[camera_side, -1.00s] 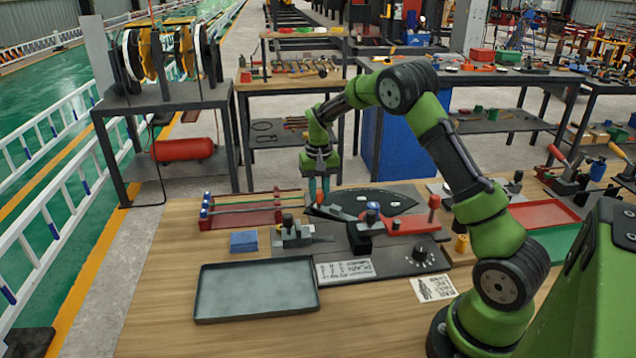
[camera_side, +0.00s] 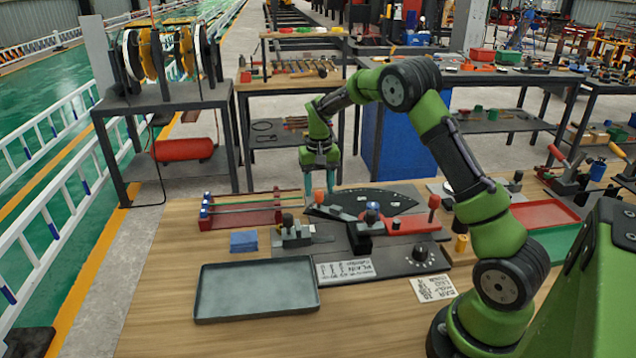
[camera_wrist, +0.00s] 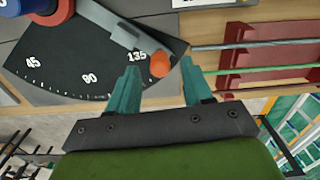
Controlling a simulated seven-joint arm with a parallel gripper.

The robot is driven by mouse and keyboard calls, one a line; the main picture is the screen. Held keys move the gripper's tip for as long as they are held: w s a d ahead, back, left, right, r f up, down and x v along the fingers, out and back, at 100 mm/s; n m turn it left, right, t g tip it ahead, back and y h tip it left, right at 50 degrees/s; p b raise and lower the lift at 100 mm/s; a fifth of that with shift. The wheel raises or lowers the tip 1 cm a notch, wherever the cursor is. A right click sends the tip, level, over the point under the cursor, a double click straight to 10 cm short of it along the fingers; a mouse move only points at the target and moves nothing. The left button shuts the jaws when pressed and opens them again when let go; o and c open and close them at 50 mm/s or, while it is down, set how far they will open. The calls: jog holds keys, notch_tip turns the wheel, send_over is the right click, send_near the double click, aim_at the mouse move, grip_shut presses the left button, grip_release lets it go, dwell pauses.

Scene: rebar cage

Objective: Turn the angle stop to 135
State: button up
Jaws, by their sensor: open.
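The angle stop (camera_wrist: 122,27) is a grey bar with an orange knob (camera_wrist: 160,64) near its end. It lies over a black angle plate (camera_wrist: 60,62) marked 45, 90 and 135, and its outer end is beside the 135 label. In the side view the orange knob (camera_side: 319,196) is at the left end of the black fan-shaped plate (camera_side: 385,199). My gripper (camera_side: 321,190) points down over the knob. Its teal fingers are open, one on each side of the knob, in the wrist view (camera_wrist: 160,64); a gap shows on both sides.
A red rack with rods (camera_side: 240,210) stands left of the plate. A blue block (camera_side: 243,241), a grey tray (camera_side: 257,291) and a red lever with a knob (camera_side: 413,222) are nearer the front. The wooden tabletop (camera_side: 175,290) is clear at the front left.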

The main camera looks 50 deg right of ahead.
notch_tip(320, 180, up, 15)
dwell(0.3)
jog(key=shift+r, duration=0.1)
jog(key=s+a+r+n+t+y, duration=0.2)
jog(key=s+a+n+t, duration=0.2)
jog(key=s+a, duration=1.6)
jog(key=s+t, duration=0.3)
jog(key=shift+s+a+r, duration=0.15)
jog(key=shift+s+a, duration=0.15)
jog(key=shift+a, duration=0.1)
jog(key=shift+o, duration=0.2)
